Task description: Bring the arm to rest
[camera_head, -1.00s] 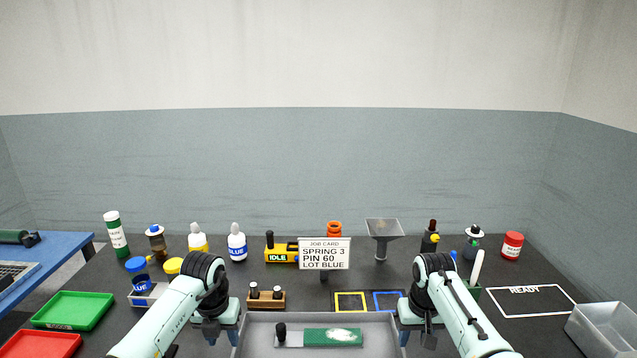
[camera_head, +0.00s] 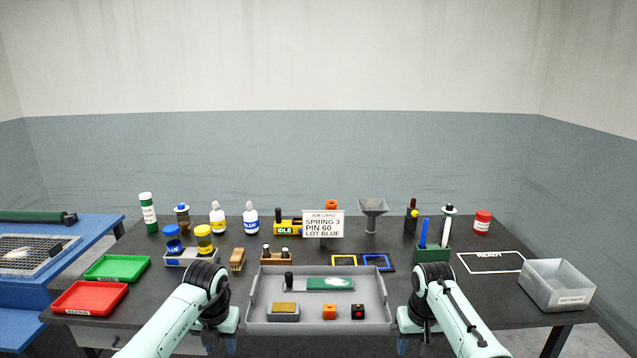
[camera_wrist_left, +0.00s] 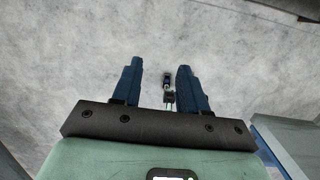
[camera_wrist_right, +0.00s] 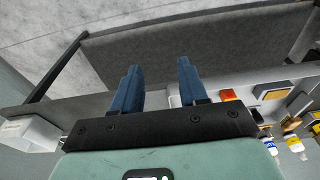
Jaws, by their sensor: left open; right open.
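My left gripper (camera_wrist_left: 160,66) is open and empty in the left wrist view, with bare grey floor past its two blue fingers. My right gripper (camera_wrist_right: 158,65) is open and empty in the right wrist view, with the bench edge and floor past its fingers. In the head view both arms are bent at the bench's near edge. The left arm (camera_head: 185,312) is left of the grey tray (camera_head: 318,272), the right arm (camera_head: 455,315) right of it. Their fingers are mostly hidden below the wrists there. Neither gripper holds anything.
A red tray (camera_head: 90,297), green tray (camera_head: 117,268) and clear bin (camera_head: 556,286) stand at the sides. A job card (camera_head: 323,223) stands behind.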

